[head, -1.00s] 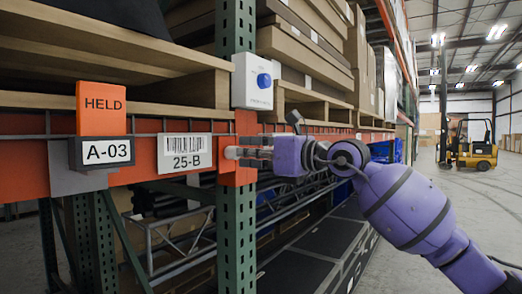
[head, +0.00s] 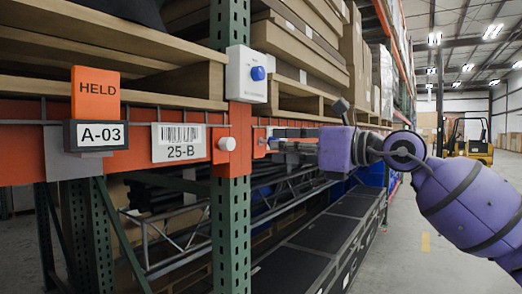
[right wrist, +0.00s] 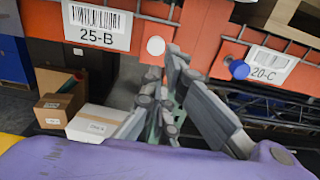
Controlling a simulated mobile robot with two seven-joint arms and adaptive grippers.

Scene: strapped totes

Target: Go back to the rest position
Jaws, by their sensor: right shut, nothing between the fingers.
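My right gripper (head: 272,140) reaches in from the right in the head view, in front of the rack's orange beam. Its fingers are shut and empty, and they stand apart from the round white knob (head: 227,144) on the orange plate. In the right wrist view the grey fingers (right wrist: 168,105) fill the middle, with the white knob (right wrist: 155,46) beyond them. My purple right arm (head: 440,195) is stretched out toward the rack. My left gripper is not in view.
The rack beam carries an orange HELD card (head: 96,88), an A-03 label (head: 97,135) and a 25-B label (head: 179,143). A white box (head: 246,75) with a blue knob is on the upright. A blue knob (right wrist: 237,68) sits beside the 20-C label (right wrist: 269,66). Open aisle lies right; a forklift (head: 470,138) stands there.

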